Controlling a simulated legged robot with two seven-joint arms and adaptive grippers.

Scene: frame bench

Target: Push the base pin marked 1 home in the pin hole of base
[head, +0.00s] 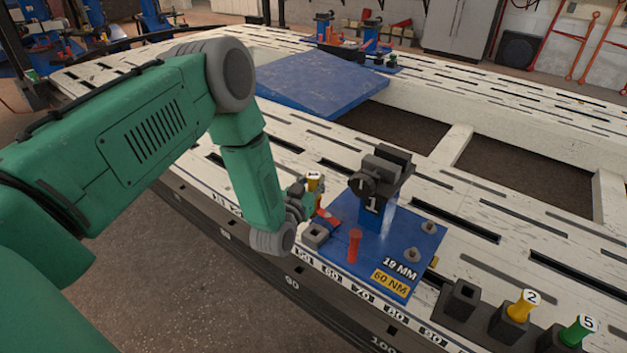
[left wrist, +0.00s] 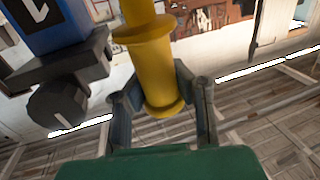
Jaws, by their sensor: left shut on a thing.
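A yellow base pin (head: 314,177) with a pale marked top stands in my left gripper (head: 304,200); its mark is too small to read surely. In the left wrist view the yellow pin (left wrist: 155,65) sits between the two fingers of my left gripper (left wrist: 162,100), which is shut on it. The base is a blue plate (head: 385,238) with a blue post marked 1 (head: 373,207). A grey block with a square opening (head: 316,236) stands at its near left corner, beside and below the gripper. The pin's lower end is hidden in the head view. My right gripper is not in view.
A dark clamp (head: 380,172) tops the post, close to the gripper. At right are an empty black holder (head: 461,299), a yellow pin 2 (head: 522,305) and a green pin 5 (head: 578,331).

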